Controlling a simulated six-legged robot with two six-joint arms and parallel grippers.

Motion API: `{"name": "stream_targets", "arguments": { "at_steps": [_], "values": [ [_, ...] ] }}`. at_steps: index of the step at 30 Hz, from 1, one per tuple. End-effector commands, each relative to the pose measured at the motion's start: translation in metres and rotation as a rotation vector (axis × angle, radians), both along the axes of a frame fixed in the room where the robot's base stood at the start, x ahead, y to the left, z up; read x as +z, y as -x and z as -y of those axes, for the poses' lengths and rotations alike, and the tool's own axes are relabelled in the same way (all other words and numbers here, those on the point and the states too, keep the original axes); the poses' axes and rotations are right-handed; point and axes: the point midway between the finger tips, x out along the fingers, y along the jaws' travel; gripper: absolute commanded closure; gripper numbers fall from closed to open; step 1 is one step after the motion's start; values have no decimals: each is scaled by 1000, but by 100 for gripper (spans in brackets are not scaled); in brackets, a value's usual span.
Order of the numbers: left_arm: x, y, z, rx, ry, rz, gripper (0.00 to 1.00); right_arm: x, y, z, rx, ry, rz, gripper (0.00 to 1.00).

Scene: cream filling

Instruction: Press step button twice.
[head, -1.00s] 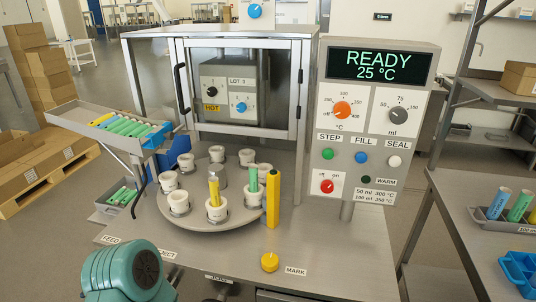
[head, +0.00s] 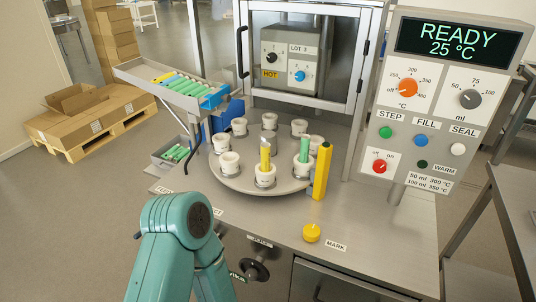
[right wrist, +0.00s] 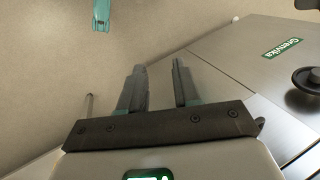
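The green STEP button (head: 385,132) is on the front of the control panel (head: 437,115) at the right of the head view, under the STEP label. Nothing touches it. The panel display (head: 458,42) reads READY and 25 °C. The round turntable (head: 240,181) carries several white cups; the front cup (head: 265,177) has a yellow tube in it and the cup to its right has a green tube (head: 305,150). My right gripper (right wrist: 158,66) shows in the right wrist view, its fingers apart with nothing between them, over the floor. My left gripper is not in view.
A blue FILL button (head: 421,140), white SEAL button (head: 457,149) and red knob (head: 380,166) sit near STEP. A yellow post (head: 322,171) stands beside the turntable. A yellow MARK button (head: 312,232) is at the bench front. A tube tray (head: 190,90) is at left.

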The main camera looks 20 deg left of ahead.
Motion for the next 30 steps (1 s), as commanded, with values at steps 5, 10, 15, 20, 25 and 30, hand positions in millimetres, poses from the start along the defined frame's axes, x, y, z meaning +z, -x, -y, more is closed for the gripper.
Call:
{"name": "stream_targets", "arguments": {
  "at_steps": [5,10,15,20,25,30],
  "values": [
    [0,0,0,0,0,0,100,0,0,0,0,0,0,100],
    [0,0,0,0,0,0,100,0,0,0,0,0,0,100],
    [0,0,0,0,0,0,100,0,0,0,0,0,0,100],
    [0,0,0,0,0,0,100,0,0,0,0,0,0,100],
    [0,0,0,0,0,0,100,0,0,0,0,0,0,100],
    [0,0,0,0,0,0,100,0,0,0,0,0,0,100]
  ]
}}
